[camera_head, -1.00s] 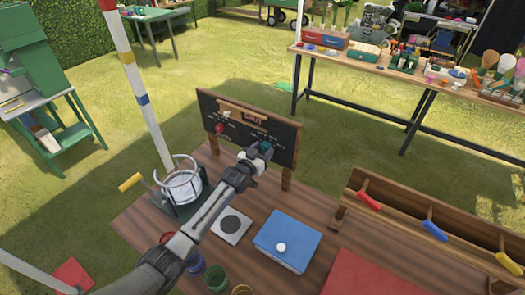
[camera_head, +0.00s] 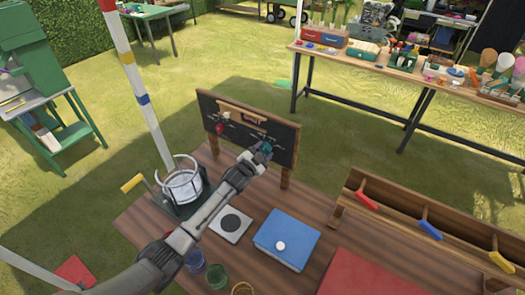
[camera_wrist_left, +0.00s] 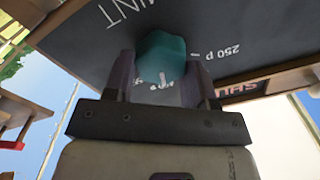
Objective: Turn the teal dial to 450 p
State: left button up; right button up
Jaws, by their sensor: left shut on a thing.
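The teal dial (camera_head: 265,147) is on the right part of a black upright board (camera_head: 285,136) with wooden posts. My left gripper (camera_head: 259,154) reaches it from the front. In the left wrist view the teal dial (camera_wrist_left: 160,54) sits between the two fingers of my left gripper (camera_wrist_left: 165,80), which is shut on it. White lettering shows beside it, with "250 p" to the right and part of "MINT" at upper left. The dial's pointer and any 450 p mark cannot be made out. My right gripper is not in view.
A red dial (camera_head: 219,128) is on the board's left part, near a wooden plaque (camera_head: 241,114).

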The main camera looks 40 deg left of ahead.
pick_arm(q)
jog(key=shift+m, duration=0.4)
jog(key=o, duration=0.9)
jog(key=s+d+p, duration=0.1)
jog(key=s, duration=1.2)
jog(key=shift+s+d, duration=0.25)
jog(key=shift+s, duration=0.15)
